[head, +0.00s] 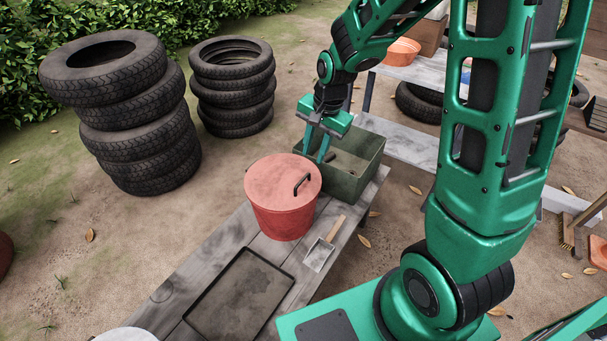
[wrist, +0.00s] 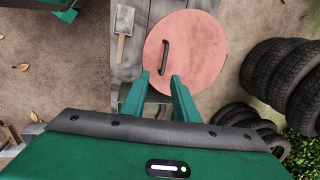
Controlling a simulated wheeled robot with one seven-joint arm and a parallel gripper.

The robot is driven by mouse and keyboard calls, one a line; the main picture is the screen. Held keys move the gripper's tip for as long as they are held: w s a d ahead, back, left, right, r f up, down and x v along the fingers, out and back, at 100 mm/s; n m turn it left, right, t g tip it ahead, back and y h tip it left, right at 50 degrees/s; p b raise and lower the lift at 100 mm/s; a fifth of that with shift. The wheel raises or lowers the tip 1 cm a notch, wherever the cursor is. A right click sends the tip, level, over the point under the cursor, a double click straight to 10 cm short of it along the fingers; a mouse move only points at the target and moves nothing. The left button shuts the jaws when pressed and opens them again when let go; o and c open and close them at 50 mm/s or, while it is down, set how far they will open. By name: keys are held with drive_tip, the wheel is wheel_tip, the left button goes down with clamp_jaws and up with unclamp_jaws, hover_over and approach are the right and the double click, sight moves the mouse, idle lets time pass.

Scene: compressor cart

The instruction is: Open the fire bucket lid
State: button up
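The red fire bucket (head: 283,215) stands upright on the grey wooden bench, with its flat pinkish-red lid (head: 272,180) lying on top. A dark bar handle (head: 301,184) sits on the lid toward its right side. In the wrist view the lid (wrist: 186,52) is seen from above, with the handle (wrist: 165,57) left of its middle. My gripper (head: 318,152) is over the green bin behind the bucket, apart from the handle. In the wrist view my gripper's fingers (wrist: 160,88) are spread with a gap between them and nothing held; their tips lie near the lid's edge.
The open green bin (head: 362,175) stands at the bench's far end. A small scoop with a wooden handle (head: 320,254) and a dark tray (head: 240,300) lie on the bench (head: 185,275) in front. Stacked tires (head: 150,150) stand on the ground at left.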

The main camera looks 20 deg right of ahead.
sight(303, 180)
drive_tip(key=f, duration=0.3)
drive_tip(key=w+a+f, duration=0.1)
drive_tip(key=f, duration=0.3)
drive_tip(key=w+a+f, duration=0.1)
drive_tip(key=f, duration=0.3)
drive_tip(key=shift+w+f, duration=0.15)
drive_tip(key=shift+w, duration=0.1)
clamp_jaws()
drive_tip(key=shift+a, duration=0.1)
idle(1.1)
